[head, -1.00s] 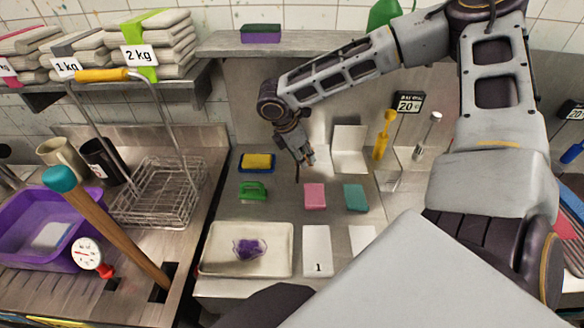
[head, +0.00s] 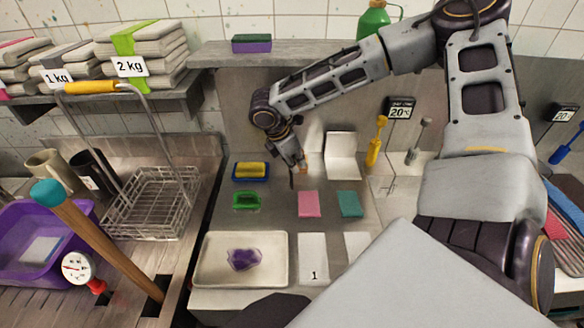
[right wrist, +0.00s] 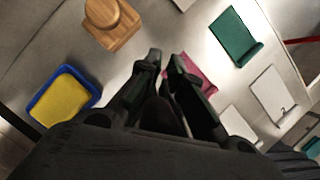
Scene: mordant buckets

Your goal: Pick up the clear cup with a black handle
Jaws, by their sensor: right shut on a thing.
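My right gripper (head: 300,164) reaches down over the steel counter, behind the pink and teal pads. In the right wrist view its two dark fingers (right wrist: 166,62) are close together, with something dark between them that I cannot make out well. A thin dark piece hangs below the gripper in the head view. I cannot clearly make out a clear cup with a black handle; my arm and fingers may hide it. A round-topped wooden piece (right wrist: 110,22) stands left of the fingers in the right wrist view. My left gripper is not in view.
A yellow sponge in a blue tray (head: 251,171), a green object (head: 246,201), a pink pad (head: 309,204) and a teal pad (head: 350,204) lie near the gripper. A white tray (head: 207,275) holds a purple cloth in front. A wire rack (head: 152,205) stands left.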

